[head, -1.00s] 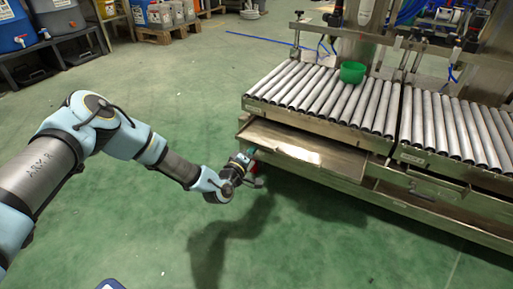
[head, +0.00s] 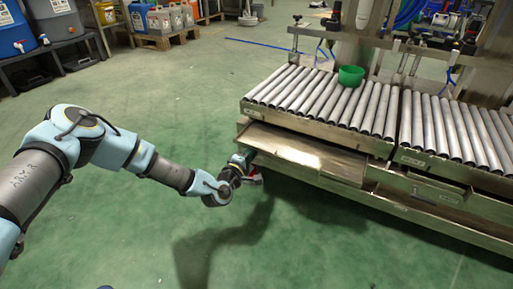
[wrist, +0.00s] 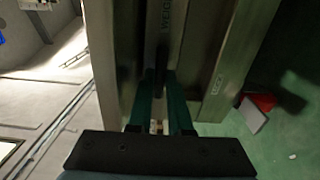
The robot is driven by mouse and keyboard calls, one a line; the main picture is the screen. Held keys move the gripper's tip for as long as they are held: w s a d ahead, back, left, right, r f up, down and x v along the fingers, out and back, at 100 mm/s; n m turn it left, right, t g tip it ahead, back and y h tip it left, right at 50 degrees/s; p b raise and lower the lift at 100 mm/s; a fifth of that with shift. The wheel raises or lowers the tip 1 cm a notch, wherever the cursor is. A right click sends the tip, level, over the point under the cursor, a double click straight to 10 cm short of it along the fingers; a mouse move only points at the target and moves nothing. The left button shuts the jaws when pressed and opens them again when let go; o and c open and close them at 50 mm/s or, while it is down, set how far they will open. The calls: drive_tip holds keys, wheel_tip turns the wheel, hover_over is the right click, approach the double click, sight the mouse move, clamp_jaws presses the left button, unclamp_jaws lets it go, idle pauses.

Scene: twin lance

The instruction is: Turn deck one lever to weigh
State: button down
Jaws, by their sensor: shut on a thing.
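My gripper (head: 248,157) is at the left end of the steel roller bench, below the left roller deck (head: 321,127). In the wrist view its two green fingers (wrist: 160,82) are closed on a dark, narrow lever (wrist: 160,62). The lever points along the picture's vertical, in front of a steel strip that carries the lettering WEIGH (wrist: 166,14) at the top. In the head view the lever is hidden by my gripper and wrist. The fingertips are dark and hard to make out.
A steel tray (head: 303,152) juts out under that deck, close to my gripper. A red and grey thing (wrist: 258,110) shows beyond the bench in the wrist view.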

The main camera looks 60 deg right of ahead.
drive_tip(key=c, duration=0.8)
unclamp_jaws()
drive_tip(key=shift+c, duration=0.2)
